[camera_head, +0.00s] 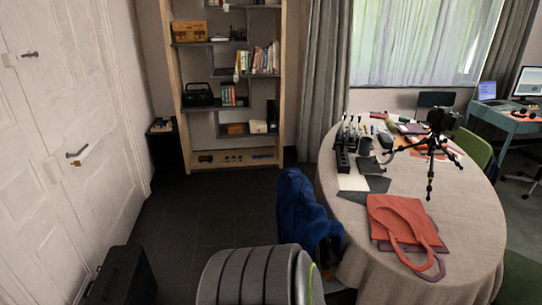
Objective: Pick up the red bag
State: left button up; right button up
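The red bag (398,214) lies flat on the round table (470,222), near the table's front edge. It is orange-red, and its loop handle points toward the front edge. A mauve bag (440,270) lies partly under it, with its handle showing below and to the right. Neither of my grippers is in view, so nothing is seen touching the red bag.
A tripod with a camera (431,150) stands behind the bag. Several small items crowd the table's back left. A chair draped in blue (300,210) is close to the table's left side. Dark floor (205,215) is clear toward the shelf (180,95).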

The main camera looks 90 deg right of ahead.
aim_at(394, 219)
jog(key=z, duration=3.8)
jog(key=i+l+u, duration=0.45)
jog(key=l, duration=0.2)
jog(key=i+l+u, duration=0.25)
jog(key=k+l, duration=0.05)
jog(key=l, duration=0.05)
